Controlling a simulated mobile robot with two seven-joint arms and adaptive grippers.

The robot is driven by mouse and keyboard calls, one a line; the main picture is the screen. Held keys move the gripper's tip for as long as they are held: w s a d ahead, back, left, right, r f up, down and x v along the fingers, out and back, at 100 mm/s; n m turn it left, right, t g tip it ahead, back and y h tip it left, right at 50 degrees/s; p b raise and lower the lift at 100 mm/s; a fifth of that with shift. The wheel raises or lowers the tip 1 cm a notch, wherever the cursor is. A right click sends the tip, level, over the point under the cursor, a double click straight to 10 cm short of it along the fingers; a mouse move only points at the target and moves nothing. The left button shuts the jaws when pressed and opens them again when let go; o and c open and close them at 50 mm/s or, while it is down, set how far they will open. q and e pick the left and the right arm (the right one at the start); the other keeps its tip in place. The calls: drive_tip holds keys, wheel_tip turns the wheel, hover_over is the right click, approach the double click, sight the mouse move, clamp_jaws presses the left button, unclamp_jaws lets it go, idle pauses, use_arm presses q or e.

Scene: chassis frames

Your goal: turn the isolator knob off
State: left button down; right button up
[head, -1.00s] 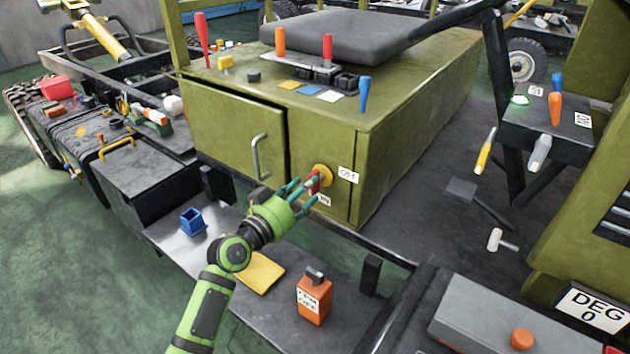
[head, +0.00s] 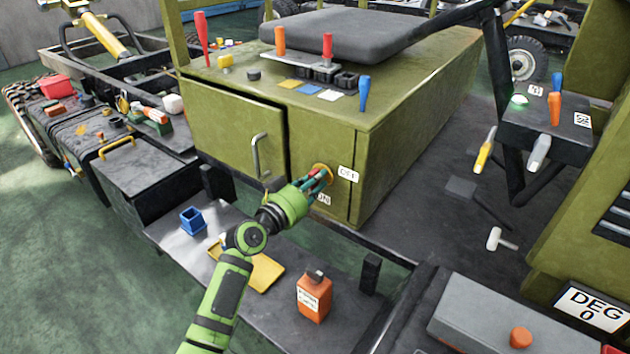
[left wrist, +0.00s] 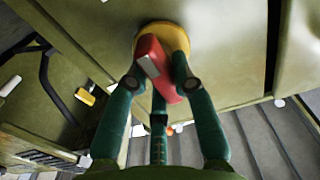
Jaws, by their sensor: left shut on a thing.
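The isolator knob is a red handle on a round yellow base, set in the front face of the olive green box. In the head view the red handle (head: 316,172) is partly hidden by my left gripper (head: 318,181), and an edge of the yellow base (head: 323,167) shows. In the left wrist view the red handle (left wrist: 158,68) sits tilted between the green fingers of my left gripper (left wrist: 158,85), in front of the yellow base (left wrist: 176,38). The fingers are shut on the handle. An OFF label (head: 348,174) is right of the knob and an ON label (head: 323,199) below. My right gripper is not seen.
A door handle (head: 257,155) stands out left of the knob. A blue-handled tool (head: 365,94) stands on the box top.

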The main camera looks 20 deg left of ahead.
use_arm(q)
drive_tip(key=shift+n, duration=0.4)
drive_tip(key=n, duration=0.3)
drive_tip(key=shift+a+r+n+p, duration=0.1)
drive_tip(key=shift+a+n+p, duration=0.05)
drive_tip(key=shift+n+p, duration=0.2)
drive_tip(key=n, duration=0.4)
drive_tip(key=shift+w+a+n+p, duration=0.1)
drive_tip(key=shift+a+n+p, duration=0.05)
drive_tip(key=shift+n+p, duration=0.2)
drive_tip(key=n+p, duration=0.1)
drive_tip(key=n, duration=0.3)
drive_tip(key=shift+a, duration=0.1)
drive_tip(key=shift+w+a+n+p, duration=0.1)
drive_tip(key=shift+n+p, duration=0.25)
drive_tip(key=shift+n, duration=2.05)
drive_tip(key=c, duration=1)
unclamp_jaws()
drive_tip(key=shift+c, duration=0.2)
